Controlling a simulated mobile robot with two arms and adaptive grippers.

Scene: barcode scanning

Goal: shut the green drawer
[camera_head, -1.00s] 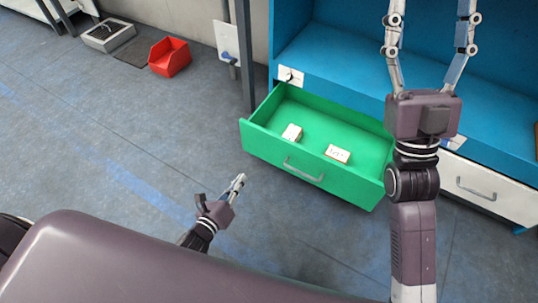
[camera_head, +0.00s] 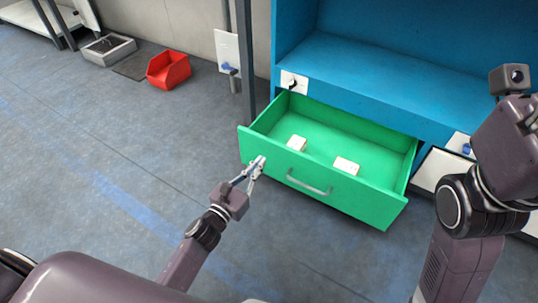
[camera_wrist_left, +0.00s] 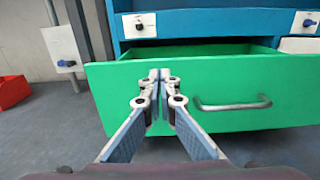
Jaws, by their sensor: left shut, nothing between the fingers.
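The green drawer (camera_head: 330,190) is pulled out from the blue cabinet and stands open, with its inside showing. Its grey handle (camera_head: 310,184) is on the front panel. My left gripper (camera_head: 258,164) is shut and empty at the left part of the drawer front. In the left wrist view its fingertips (camera_wrist_left: 159,76) are together in front of the green panel, left of the handle (camera_wrist_left: 232,106). I cannot tell whether they touch the panel. My right arm is at the right edge of the head view, and its fingers are outside the picture.
Two small white boxes (camera_head: 297,144) (camera_head: 346,167) lie in the drawer. The blue cabinet (camera_head: 370,85) rises behind it. A white drawer (camera_head: 443,170) is to the right. A red bin (camera_head: 168,70) and a grey tray (camera_head: 109,48) stand on the floor at the back left. The floor left of the drawer is clear.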

